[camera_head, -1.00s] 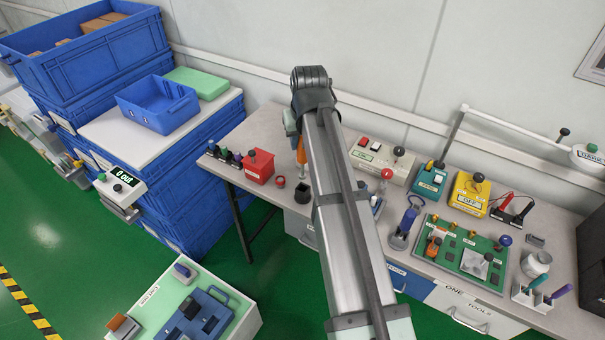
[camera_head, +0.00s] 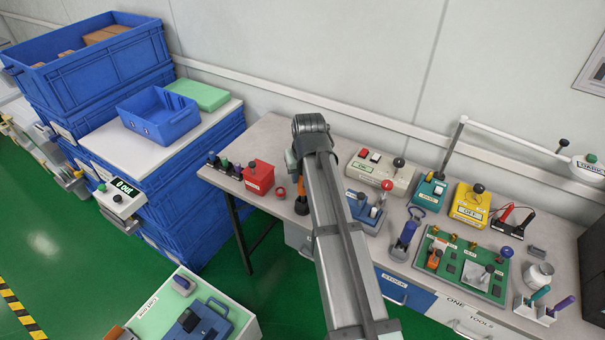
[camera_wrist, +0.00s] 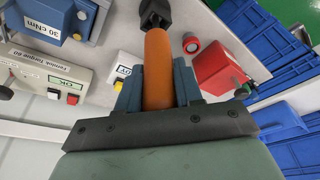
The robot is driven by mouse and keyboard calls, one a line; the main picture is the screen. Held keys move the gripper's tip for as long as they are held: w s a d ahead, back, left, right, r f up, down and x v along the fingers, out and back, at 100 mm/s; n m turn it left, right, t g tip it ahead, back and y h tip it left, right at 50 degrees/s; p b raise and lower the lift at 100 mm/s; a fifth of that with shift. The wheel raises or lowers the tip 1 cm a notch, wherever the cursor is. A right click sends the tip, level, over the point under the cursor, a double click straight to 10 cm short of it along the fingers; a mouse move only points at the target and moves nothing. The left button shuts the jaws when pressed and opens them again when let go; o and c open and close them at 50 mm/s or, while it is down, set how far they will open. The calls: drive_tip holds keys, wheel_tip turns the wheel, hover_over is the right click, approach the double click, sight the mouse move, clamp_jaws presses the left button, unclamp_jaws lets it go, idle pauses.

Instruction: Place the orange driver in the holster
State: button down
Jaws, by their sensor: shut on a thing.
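My gripper (camera_wrist: 158,85) is shut on the orange driver (camera_wrist: 158,62), its blue fingers on either side of the handle. In the head view a narrow strip of the orange driver (camera_head: 301,186) shows left of my arm, which hides most of my gripper. A dark cup that looks like the holster (camera_head: 301,206) stands on the bench right below the orange strip. In the wrist view a black part (camera_wrist: 155,13) lies at the handle's far end. I cannot tell whether it is the driver's nose or the holster, nor whether the driver's tip is inside.
A red box (camera_head: 259,176) and a small red-rimmed round piece (camera_head: 281,192) stand left of the holster. A blue tester (camera_head: 364,209) stands close on the right. A grey-green button box (camera_head: 380,172) is behind it. The bench's front edge is near the holster.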

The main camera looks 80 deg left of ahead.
drive_tip(key=shift+f, duration=0.1)
drive_tip(key=c, duration=0.7)
unclamp_jaws()
drive_tip(key=shift+c, duration=0.2)
drive_tip(key=v, duration=1.2)
